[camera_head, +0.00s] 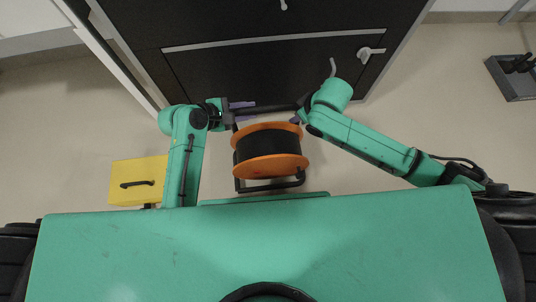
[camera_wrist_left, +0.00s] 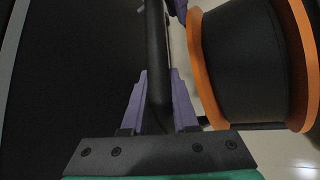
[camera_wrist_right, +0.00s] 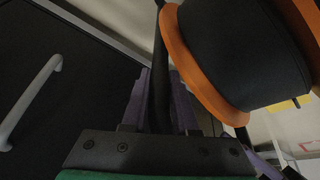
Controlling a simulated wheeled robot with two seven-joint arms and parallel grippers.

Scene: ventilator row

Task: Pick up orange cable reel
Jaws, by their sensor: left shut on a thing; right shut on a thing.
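The orange cable reel (camera_head: 267,166) has orange flanges, a black drum and a black tube frame. It is in front of my green body in the head view. My left gripper (camera_head: 242,106) is shut on the left part of the frame's top bar (camera_head: 270,108). My right gripper (camera_head: 300,112) is shut on the bar's right part. The left wrist view shows the bar (camera_wrist_left: 157,70) between purple fingers, with the reel (camera_wrist_left: 245,65) beside it. The right wrist view shows the bar (camera_wrist_right: 160,90) between the fingers and the reel (camera_wrist_right: 235,50). Whether the frame touches the floor is unclear.
A dark cabinet or door front (camera_head: 260,70) with pale handles is close beyond the reel. A yellow case (camera_head: 138,180) with a black handle is at the left. A grey tray (camera_head: 514,77) is at the far right. Beige floor (camera_head: 430,90) is clear on the right.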

